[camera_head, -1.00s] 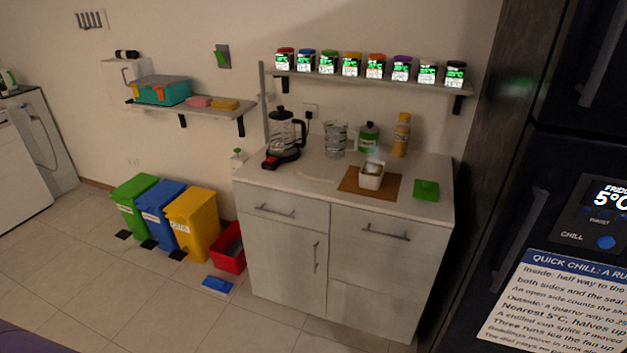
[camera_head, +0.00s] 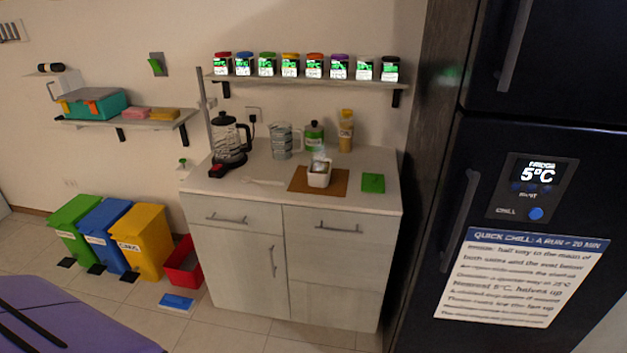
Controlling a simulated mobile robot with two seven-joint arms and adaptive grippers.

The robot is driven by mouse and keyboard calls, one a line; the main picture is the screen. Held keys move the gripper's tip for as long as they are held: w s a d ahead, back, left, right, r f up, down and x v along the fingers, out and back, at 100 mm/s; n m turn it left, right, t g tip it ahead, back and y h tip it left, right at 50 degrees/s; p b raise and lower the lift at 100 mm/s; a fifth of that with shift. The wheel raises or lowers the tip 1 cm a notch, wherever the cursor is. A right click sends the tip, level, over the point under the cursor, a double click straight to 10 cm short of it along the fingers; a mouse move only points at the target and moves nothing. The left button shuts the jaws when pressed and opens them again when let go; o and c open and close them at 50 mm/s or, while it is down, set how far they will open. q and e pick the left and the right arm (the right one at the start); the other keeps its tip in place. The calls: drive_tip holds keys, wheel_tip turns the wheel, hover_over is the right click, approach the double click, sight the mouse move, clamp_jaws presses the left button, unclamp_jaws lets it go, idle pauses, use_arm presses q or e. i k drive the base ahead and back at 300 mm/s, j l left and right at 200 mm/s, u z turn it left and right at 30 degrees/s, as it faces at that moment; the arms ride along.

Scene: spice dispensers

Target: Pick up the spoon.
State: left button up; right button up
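A thin, pale, spoon-like thing (camera_head: 264,182) lies flat on the white countertop (camera_head: 215,184), between the kettle and the brown mat. It is small and low in contrast against the counter, so its handle and bowl ends are hard to tell apart. Neither of my grippers is in view.
A kettle (camera_head: 229,140), glass jug (camera_head: 282,141), green-labelled jar (camera_head: 314,136) and yellow bottle (camera_head: 346,131) stand at the back. A white pot (camera_head: 319,174) sits on a brown mat (camera_head: 299,181). The dark fridge (camera_head: 420,250) is right; a purple surface (camera_head: 75,315) is lower left.

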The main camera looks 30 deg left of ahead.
sight(246, 179)
drive_tip(key=j+z, duration=0.55)
drive_tip(key=z, duration=0.15)
drive_tip(key=j+z, duration=0.5)
drive_tip(key=j, duration=0.2)
drive_tip(key=k+j+z, duration=0.15)
drive_tip(key=j, duration=0.15)
drive_tip(key=k+j+z, duration=0.15)
drive_tip(key=j, duration=0.15)
drive_tip(key=k+j+z, duration=0.1)
drive_tip(key=j, duration=0.25)
drive_tip(key=k+j, duration=0.15)
drive_tip(key=j, duration=0.2)
drive_tip(key=k+j+z, duration=0.15)
drive_tip(key=j, duration=0.15)
